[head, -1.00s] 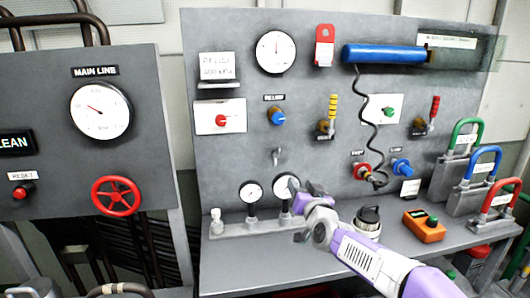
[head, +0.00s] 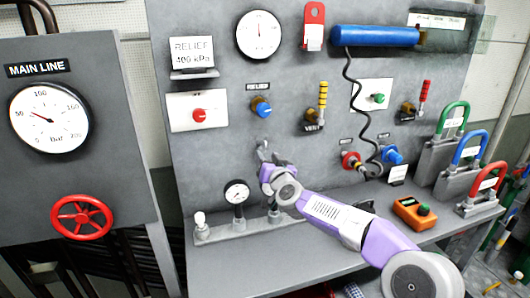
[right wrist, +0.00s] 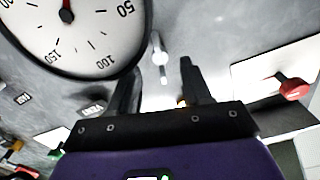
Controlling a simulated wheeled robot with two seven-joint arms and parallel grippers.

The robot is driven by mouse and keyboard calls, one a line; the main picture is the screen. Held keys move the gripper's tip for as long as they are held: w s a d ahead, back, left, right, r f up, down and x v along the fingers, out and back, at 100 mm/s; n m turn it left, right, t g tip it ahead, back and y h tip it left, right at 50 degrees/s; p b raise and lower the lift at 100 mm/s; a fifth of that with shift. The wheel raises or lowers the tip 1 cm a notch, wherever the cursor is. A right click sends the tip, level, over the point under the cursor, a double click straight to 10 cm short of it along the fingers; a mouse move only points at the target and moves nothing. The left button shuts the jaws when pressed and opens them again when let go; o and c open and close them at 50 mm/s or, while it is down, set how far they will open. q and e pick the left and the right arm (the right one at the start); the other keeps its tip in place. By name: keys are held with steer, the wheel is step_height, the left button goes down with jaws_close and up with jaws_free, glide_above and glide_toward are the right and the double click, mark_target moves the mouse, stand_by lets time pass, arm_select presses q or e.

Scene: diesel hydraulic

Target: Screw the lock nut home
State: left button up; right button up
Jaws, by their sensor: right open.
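I cannot make out a part that is clearly the lock nut. A blue relief knob (head: 260,107) sits on the grey panel under a RELIEF label, with a darker collar partly visible behind it. My right gripper (head: 265,163) is in front of the panel below that knob, close to a small silvery fitting (head: 263,147). In the right wrist view, my right gripper (right wrist: 160,82) shows two dark fingers spread apart with nothing between them. A silvery fitting (right wrist: 159,55) shows beyond the gap between them. I cannot tell whether the fingers touch anything. My left gripper is out of view.
A small gauge (head: 237,192) and a white-capped stub (head: 200,222) stand on a rail below the gripper. A large gauge (right wrist: 72,32) is in the right wrist view. A coiled hose (head: 361,110) hangs to the right. Padlocks and an orange box (head: 414,213) stand on the shelf.

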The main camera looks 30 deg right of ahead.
mark_target(261, 149)
steer(key=shift+x, duration=1.3)
jaws_close()
steer(key=shift+m, duration=0.3)
steer(key=m+b, duration=0.3)
steer(key=m, duration=1.1)
